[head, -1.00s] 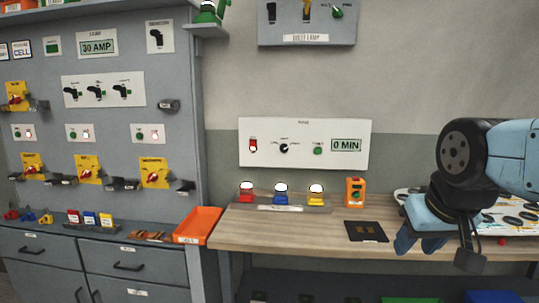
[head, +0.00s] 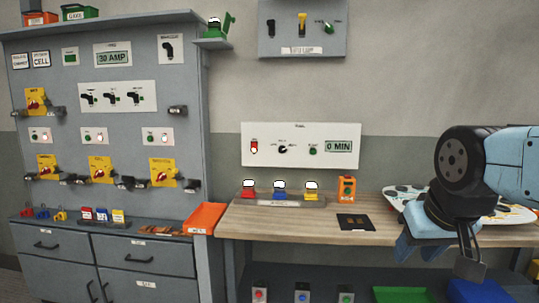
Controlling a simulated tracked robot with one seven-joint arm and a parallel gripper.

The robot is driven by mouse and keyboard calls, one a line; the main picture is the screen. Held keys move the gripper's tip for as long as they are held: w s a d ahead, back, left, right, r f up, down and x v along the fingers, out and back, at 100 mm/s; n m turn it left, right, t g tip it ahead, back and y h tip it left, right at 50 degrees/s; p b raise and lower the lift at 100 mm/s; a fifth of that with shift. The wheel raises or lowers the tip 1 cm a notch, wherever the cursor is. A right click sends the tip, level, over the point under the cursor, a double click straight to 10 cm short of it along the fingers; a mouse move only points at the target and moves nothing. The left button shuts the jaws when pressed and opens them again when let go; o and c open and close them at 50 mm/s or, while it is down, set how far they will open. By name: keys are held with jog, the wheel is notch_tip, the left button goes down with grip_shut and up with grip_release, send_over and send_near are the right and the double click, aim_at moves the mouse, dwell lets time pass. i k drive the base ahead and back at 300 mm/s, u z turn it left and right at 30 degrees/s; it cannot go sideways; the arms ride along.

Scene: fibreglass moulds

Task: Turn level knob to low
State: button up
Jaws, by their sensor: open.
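A white wall panel (head: 301,132) above the workbench carries a red switch (head: 254,146), a black rotary knob (head: 283,149) with small marks around it, a green button (head: 313,150) and a display reading 0 MIN. A grey lamp panel (head: 303,45) higher up has a black switch, a yellow switch and a green knob (head: 328,27). The small lettering is too blurred to tell which knob is the level knob or its setting. My gripper (head: 438,250) is open at the right, in front of the bench and well apart from both panels.
The wooden workbench (head: 285,225) bears red, blue and yellow buttons, an orange box (head: 346,189), a dark pad (head: 355,222) and a white board with dark pieces (head: 408,198). A grey cabinet with switches (head: 130,140) stands left. An orange tray (head: 204,218) sits on its ledge.

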aim_at(282, 149)
jog(key=z, duration=0.15)
jog(key=i, duration=0.9)
jog(key=u, duration=0.05)
